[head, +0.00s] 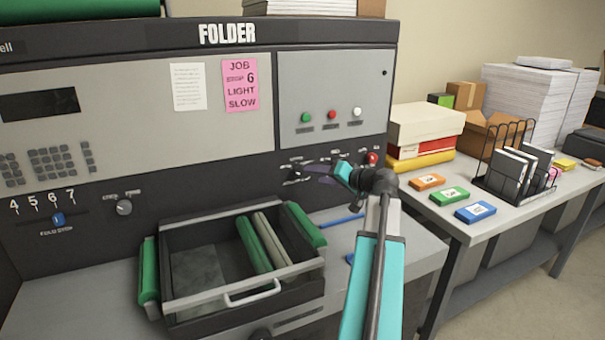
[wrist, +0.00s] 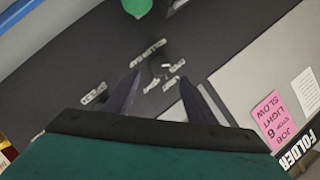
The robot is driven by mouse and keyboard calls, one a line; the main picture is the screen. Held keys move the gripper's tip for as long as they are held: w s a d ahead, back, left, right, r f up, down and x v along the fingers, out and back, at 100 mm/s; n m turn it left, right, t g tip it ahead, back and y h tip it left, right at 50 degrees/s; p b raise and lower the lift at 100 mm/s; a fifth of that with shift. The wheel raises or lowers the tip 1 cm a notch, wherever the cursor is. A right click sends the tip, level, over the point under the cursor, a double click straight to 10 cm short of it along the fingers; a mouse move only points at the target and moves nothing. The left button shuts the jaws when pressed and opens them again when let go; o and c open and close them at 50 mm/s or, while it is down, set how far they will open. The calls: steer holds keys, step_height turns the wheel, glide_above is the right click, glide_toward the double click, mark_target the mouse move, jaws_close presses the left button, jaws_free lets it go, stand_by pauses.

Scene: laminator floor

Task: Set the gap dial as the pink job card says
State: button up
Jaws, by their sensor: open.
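The pink job card (head: 239,85) is on the folder's front panel and reads JOB, a small blurred word with 6, LIGHT, SLOW. It also shows in the wrist view (wrist: 278,121), where the small word reads STOP. A small dark dial (head: 293,173) with labels around it is on the black panel below.
A fold stop slider (head: 58,219) marked 4 to 7 has its blue knob near 6. Another knob (head: 124,207) is to its right. A tray (head: 166,270) with green rollers juts out below. A red knob (head: 372,158) is right of my gripper. A side table (head: 520,201) holds boxes and paper.

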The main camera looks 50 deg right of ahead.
mark_target(301, 174)
steer(key=p+x, duration=0.1)
steer(key=x, duration=0.7)
steer(key=shift+p, duration=0.4)
